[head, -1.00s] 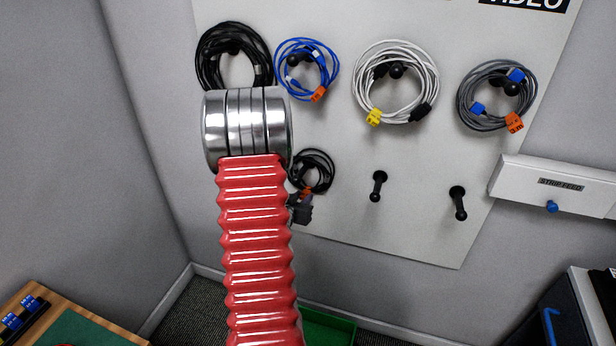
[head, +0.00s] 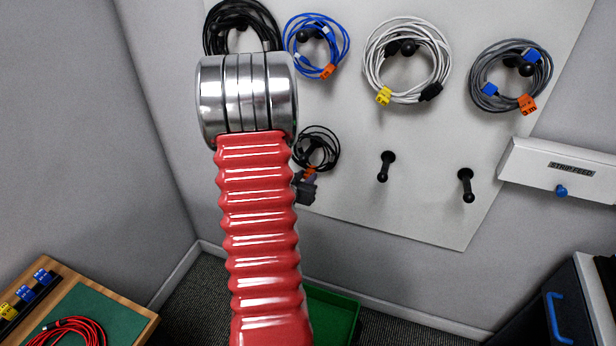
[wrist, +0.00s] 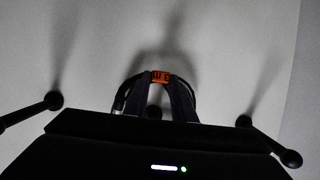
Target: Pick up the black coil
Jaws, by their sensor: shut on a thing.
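A small black coil (head: 329,140) with an orange tag (head: 310,172) hangs on the board's lower row, around a peg. The arm's red bellows and metal joint partly hide its left side. The dark end of my gripper (head: 306,188) shows just below the tag, mostly hidden behind my arm. In the wrist view my gripper (wrist: 160,84) is shut on the black coil at its orange tag (wrist: 161,77). The coil's dark loop shows behind the fingers. A larger black coil (head: 213,28) hangs at the top left, partly hidden by my arm.
Blue (head: 345,45), white (head: 440,60) and grey (head: 478,80) coils hang in the upper row. Two empty pegs (head: 387,166) (head: 466,185) stand right of the small coil. A green bin (head: 335,310) lies below; a bench with a red coil (head: 70,325) is at lower left.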

